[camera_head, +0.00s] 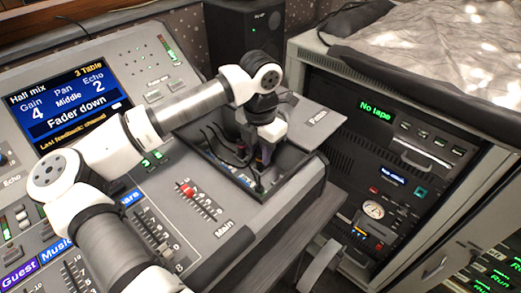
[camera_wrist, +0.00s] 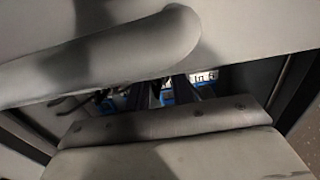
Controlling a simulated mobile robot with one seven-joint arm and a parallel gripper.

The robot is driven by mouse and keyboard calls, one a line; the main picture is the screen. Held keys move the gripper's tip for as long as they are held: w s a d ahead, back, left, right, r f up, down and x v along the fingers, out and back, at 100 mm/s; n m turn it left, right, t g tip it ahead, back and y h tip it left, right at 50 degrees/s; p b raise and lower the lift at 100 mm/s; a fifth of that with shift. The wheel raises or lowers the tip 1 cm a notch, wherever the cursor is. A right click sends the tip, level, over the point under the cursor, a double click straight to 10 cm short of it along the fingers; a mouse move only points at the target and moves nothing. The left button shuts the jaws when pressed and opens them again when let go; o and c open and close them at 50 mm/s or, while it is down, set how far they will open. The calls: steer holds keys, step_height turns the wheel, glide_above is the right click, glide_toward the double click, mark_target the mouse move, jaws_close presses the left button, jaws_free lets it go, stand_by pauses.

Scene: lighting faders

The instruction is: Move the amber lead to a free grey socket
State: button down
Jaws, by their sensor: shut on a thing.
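My gripper (camera_head: 264,160) points down into the dark patch recess (camera_head: 292,165) at the right end of the console. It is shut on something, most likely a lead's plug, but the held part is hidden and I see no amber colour. Black leads (camera_head: 218,143) curve through the recess to the left of the gripper. In the wrist view, large grey surfaces block most of the picture. Through a narrow gap, dark leads, bits of blue and a white label ending in "In A" (camera_wrist: 203,77) show. I cannot make out grey sockets or tell which are free.
A flat panel marked Patch (camera_head: 316,119) lies beside the recess at the right. A red fader (camera_head: 188,191) marked Main stands to the left. A screen (camera_head: 68,107) reads "Fader down". A rack (camera_head: 385,165) stands right of the console. The recess walls are close around my gripper.

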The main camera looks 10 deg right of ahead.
steer(key=c, duration=1.1)
jaws_free()
steer(key=shift+f, duration=0.25)
steer(key=shift+r, duration=0.1)
step_height(320, 180, up, 14)
steer(key=shift+s+f+b, duration=0.1)
steer(key=shift+f+b, duration=0.05)
steer(key=shift+b, duration=0.15)
